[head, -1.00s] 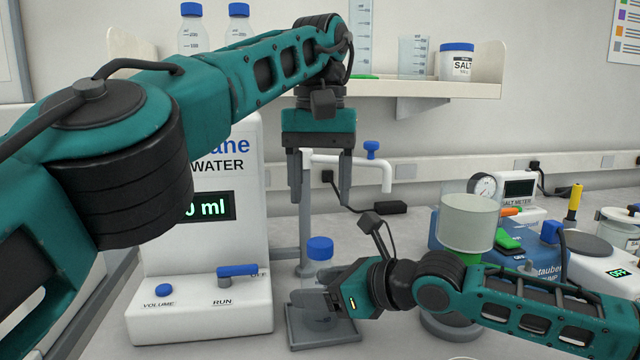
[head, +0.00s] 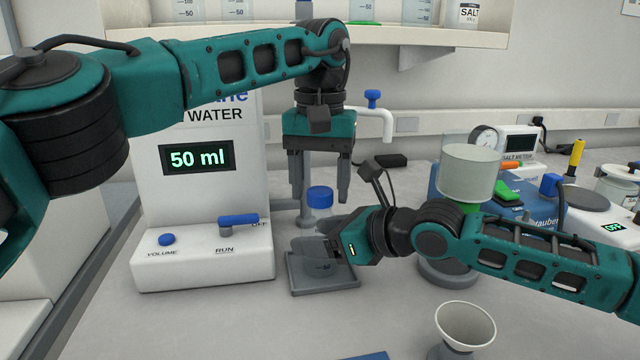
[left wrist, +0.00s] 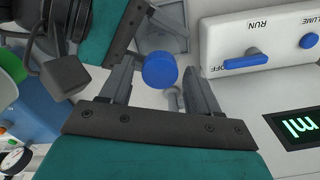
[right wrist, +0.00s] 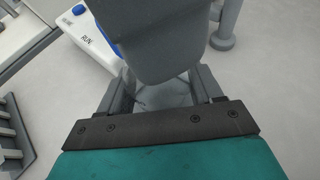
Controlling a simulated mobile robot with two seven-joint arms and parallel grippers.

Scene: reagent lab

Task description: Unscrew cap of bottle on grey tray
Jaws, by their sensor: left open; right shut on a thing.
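The bottle's blue cap (head: 320,197) is upright above the grey tray (head: 325,286). My left gripper (head: 320,193) is open and points down, its fingers on either side of the cap. In the left wrist view the cap (left wrist: 160,70) shows between the open fingers, with a gap on both sides. My right gripper (head: 320,246) is shut on the bottle's body, low over the tray. The body is mostly hidden behind it in the head view. In the right wrist view the clear bottle (right wrist: 163,95) shows faintly between the fingers, partly covered by a grey part.
The water dispenser (head: 205,262), reading 50 ml, stands just left of the tray. The front left bench is clear.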

